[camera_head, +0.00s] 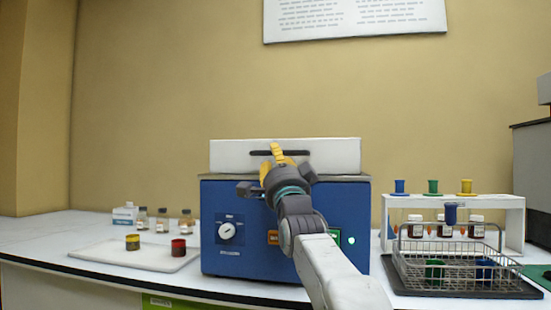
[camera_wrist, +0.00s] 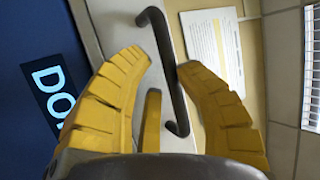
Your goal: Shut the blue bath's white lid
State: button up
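The blue bath (camera_head: 335,195) stands on the bench, with a dial and a lit green button on its front. Its white lid (camera_head: 335,150) shows as a pale slab above the bath's rim, face toward me; I cannot tell its exact tilt. A dark bar handle (camera_wrist: 172,75) is on the lid. My gripper (camera_head: 276,152) is in front of the lid at the handle. In the wrist view, my yellow fingers (camera_wrist: 165,65) are apart, one on each side of the handle, the right one close to it. The lid (camera_wrist: 110,25) also shows there.
A white tray (camera_head: 130,258) with a yellow-banded and a red-banded jar lies left of the bath, with small bottles behind. A wire basket (camera_head: 450,275) and white rack (camera_head: 515,215) stand to the right. A wall poster (camera_head: 355,18) hangs above.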

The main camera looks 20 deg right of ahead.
jog(key=shift+o, duration=0.8)
jog(key=shift+w+d+f, duration=0.15)
jog(key=shift+w+f, duration=0.1)
jog(key=shift+f, duration=0.05)
jog(key=shift+s+r, duration=0.1)
jog(key=shift+r, duration=0.05)
jog(key=v, duration=1.2)
jog(key=shift+r+p, duration=0.2)
jog(key=shift+p, duration=0.1)
